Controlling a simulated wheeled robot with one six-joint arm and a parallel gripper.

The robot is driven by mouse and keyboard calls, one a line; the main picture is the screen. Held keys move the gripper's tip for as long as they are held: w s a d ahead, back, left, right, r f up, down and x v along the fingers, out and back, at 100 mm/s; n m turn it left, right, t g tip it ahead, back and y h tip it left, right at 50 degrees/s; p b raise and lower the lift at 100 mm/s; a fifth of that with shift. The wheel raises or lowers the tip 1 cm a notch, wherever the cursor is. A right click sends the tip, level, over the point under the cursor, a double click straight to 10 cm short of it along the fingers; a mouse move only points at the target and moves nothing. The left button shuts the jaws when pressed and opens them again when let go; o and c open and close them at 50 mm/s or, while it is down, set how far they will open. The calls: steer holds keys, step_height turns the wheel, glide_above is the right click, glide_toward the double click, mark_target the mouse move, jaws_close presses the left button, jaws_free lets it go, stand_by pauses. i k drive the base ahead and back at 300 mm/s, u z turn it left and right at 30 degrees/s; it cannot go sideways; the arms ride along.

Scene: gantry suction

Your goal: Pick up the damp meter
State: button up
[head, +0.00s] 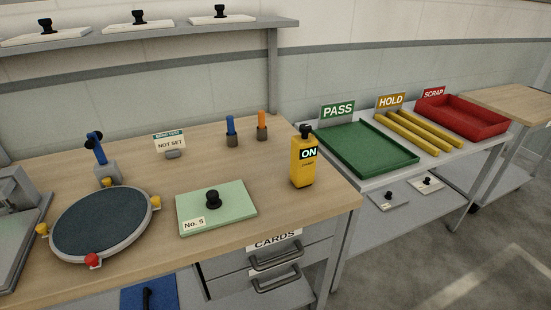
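A yellow upright hand-held device with a black top and a display reading "ON" (303,160) stands near the right end of the wooden workbench (300,220). It looks like the damp meter; its small lower print is not readable. Bare bench surrounds it, and nothing touches it. My gripper is not in view.
A green plate marked "No. 5" (232,213) with a black knob lies left of the device. Blue (231,127) and orange (262,124) handled tools stand behind. A round dark pad (105,225) is at left. PASS (365,150), HOLD (415,131) and SCRAP (465,115) areas are at right.

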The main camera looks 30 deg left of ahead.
mark_target(303, 153)
steer(key=u, duration=1.6)
steer(key=k, duration=0.5)
steer(key=z, duration=0.3)
steer(key=i, duration=1.1)
steer(key=u, duration=0.25)
